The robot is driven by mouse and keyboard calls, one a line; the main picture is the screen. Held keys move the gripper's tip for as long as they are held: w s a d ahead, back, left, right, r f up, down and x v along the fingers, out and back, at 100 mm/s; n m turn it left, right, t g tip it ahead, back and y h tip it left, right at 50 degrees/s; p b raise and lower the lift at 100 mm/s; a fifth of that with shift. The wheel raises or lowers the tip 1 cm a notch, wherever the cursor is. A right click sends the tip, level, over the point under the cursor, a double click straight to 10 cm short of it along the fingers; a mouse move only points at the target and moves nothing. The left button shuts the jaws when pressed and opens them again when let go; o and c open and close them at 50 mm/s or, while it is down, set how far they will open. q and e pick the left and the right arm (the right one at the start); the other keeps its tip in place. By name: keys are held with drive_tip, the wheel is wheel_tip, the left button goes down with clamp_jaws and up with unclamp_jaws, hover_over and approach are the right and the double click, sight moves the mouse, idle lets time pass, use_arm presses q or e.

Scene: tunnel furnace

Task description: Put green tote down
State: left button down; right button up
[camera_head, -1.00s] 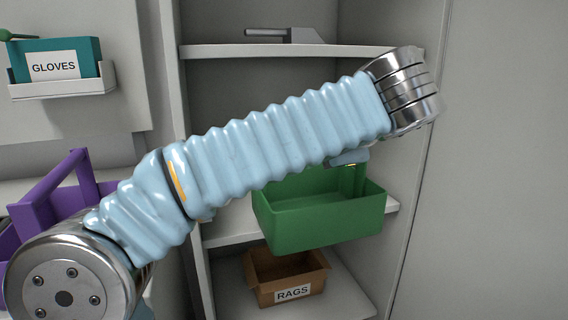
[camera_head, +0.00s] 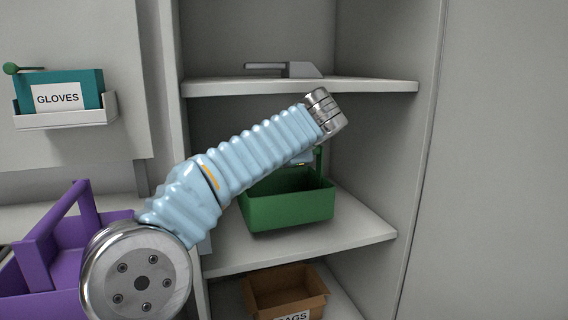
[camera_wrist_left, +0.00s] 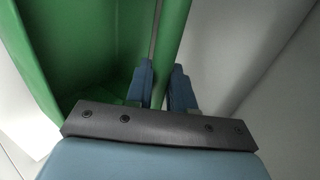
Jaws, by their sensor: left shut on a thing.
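The green tote (camera_head: 290,208) is inside the open cabinet, over the middle shelf (camera_head: 345,235). It looks about level, and I cannot tell whether its bottom touches the shelf. My left arm reaches in from the left above it and hides part of its top and handle. In the left wrist view my left gripper (camera_wrist_left: 161,80) is shut on the tote's green handle bar (camera_wrist_left: 172,35), with one blue finger on each side. The tote's green wall (camera_wrist_left: 95,45) fills the left of that view. My right gripper is in neither view.
The upper shelf (camera_head: 370,86) holds a grey tool (camera_head: 300,70). A brown RAGS box (camera_head: 285,285) is on the lower shelf. A purple tote (camera_head: 35,270) stands at lower left, and a teal GLOVES box (camera_head: 85,82) sits in a wall holder. Bare shelf shows right of the green tote.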

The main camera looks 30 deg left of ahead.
use_arm(q)
wheel_tip(320, 180, down, 3)
drive_tip(key=c, duration=0.9)
unclamp_jaws()
drive_tip(key=shift+s+d, duration=0.1)
drive_tip(key=v, duration=1.2)
